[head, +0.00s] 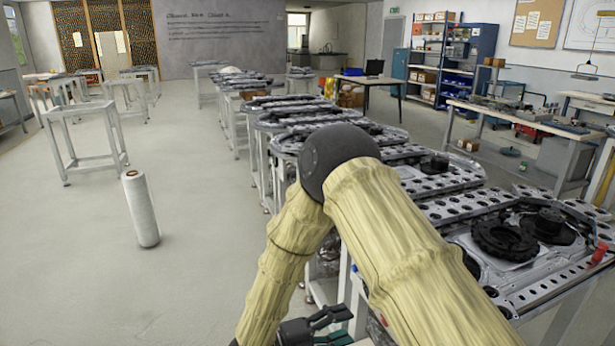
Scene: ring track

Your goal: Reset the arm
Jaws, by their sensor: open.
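My arm crosses the lower middle of the head view, bent at a dark round elbow, with two pale yellow links running down from it. Part of the gripper is cut off by the frame's lower edge.
A white roll (140,210) stands on the floor at left, near an empty table frame (80,118). Shelves (453,65) and a workbench (520,120) are at back right. The left floor is largely clear.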

